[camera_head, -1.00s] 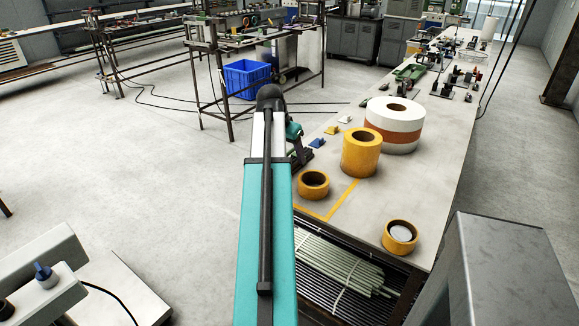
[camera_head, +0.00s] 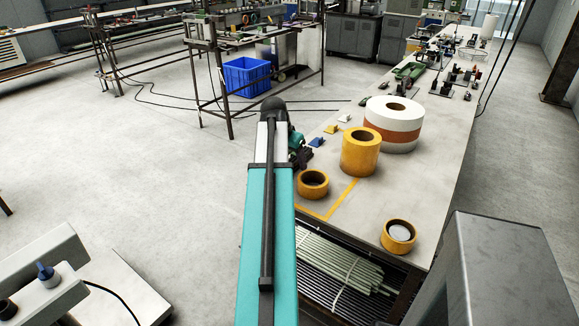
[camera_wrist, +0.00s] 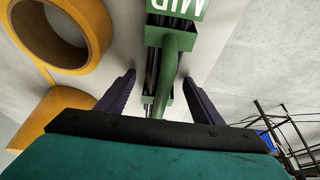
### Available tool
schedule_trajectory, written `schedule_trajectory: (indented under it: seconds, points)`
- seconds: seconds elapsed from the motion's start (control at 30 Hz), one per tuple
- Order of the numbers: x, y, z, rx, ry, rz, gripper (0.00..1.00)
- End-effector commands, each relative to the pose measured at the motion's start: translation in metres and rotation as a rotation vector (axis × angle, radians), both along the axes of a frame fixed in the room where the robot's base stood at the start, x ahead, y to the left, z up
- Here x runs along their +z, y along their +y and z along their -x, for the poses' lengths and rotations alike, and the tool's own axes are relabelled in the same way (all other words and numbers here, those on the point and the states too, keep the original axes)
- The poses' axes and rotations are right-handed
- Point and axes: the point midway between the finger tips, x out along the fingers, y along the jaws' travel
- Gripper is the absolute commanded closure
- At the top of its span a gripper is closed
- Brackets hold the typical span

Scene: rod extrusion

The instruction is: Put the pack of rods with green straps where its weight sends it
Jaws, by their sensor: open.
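In the wrist view, a bundle of thin dark rods with green straps (camera_wrist: 166,42) lies on the pale table top. A green bar runs along it, and a green label with white letters, seen upside down, shows at the top edge. My gripper (camera_wrist: 158,77) is open, with one dark finger on each side of the bundle. I cannot tell whether either finger touches it. In the head view my arm hides most of the bundle, and the dark wrist end shows beside the table's left edge.
Yellow tape rolls (camera_head: 361,152) (camera_head: 313,184) (camera_head: 398,236) and a large white and orange roll (camera_head: 394,124) stand on the long table (camera_head: 440,150). Small blue and yellow pieces lie near its left edge. Pale rods (camera_head: 342,266) lie on the shelf below. A grey box (camera_head: 510,275) stands at right.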

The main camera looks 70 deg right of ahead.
Motion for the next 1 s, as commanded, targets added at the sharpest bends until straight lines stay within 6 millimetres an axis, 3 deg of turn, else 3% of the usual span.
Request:
schedule_trajectory:
  seconds: [0.07,0.4,0.77,1.0]
  points:
    - [0.000,0.000,0.000,0.000,0.000,0.000,0.39]
    - [0.000,0.000,0.000,0.000,0.000,0.000,0.97]
    - [0.003,0.000,0.000,0.000,0.000,0.001,1.00]
    - [0.017,-0.001,0.000,0.000,-0.001,0.003,1.00]
